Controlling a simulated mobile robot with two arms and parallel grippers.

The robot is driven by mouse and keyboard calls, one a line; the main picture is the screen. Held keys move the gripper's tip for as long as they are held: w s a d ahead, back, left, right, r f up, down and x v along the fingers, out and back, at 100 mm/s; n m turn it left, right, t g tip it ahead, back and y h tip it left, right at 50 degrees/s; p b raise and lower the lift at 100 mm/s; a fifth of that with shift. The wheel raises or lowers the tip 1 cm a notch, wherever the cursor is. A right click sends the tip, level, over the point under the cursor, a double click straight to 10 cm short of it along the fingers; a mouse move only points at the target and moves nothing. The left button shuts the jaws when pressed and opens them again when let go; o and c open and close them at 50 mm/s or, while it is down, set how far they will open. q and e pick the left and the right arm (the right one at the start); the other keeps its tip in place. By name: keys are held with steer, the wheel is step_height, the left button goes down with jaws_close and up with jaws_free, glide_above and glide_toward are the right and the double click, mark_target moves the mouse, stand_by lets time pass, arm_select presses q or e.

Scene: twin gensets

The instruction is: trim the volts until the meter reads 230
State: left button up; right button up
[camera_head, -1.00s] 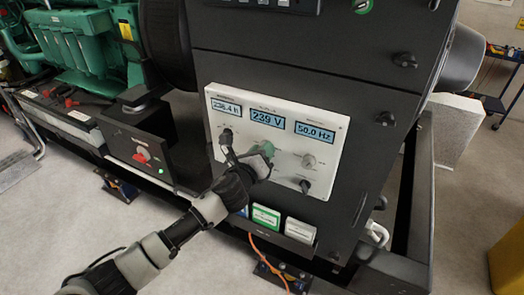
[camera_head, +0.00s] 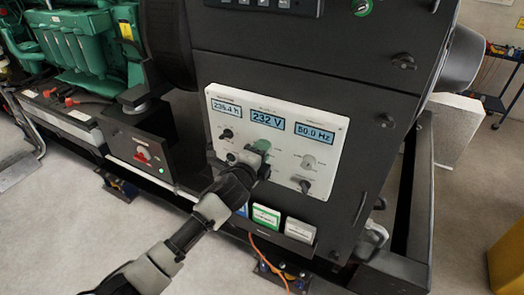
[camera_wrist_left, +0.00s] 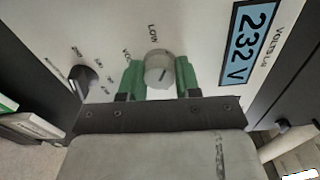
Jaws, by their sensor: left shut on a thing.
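The volts meter (camera_head: 267,120) on the white panel (camera_head: 228,98) reads 232 V. It also shows in the left wrist view (camera_wrist_left: 250,42), turned on its side. The volts trim knob (camera_wrist_left: 159,70) is a round grey knob with a pointer line, below the meter. My left gripper (camera_head: 259,152) reaches the panel from the lower left and covers the knob in the head view. In the wrist view its green fingers (camera_wrist_left: 160,80) stand on both sides of the knob, shut on it. My right gripper is not in view.
The hours display (camera_head: 226,106) and the 50.0 Hz display (camera_head: 315,134) flank the meter. Boxes (camera_head: 266,216) stand below the panel.

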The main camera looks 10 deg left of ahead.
arm_select(q)
steer(key=shift+r+n, duration=0.1)
steer(key=shift+n, duration=1.5)
steer(key=o, duration=0.7)
steer(key=shift+o, duration=1.2)
steer(key=shift+w, duration=0.1)
steer(key=b+v, duration=0.2)
steer(key=v, duration=0.8)
steer(key=shift+s+a, duration=0.2)
steer(key=shift+s, duration=0.15)
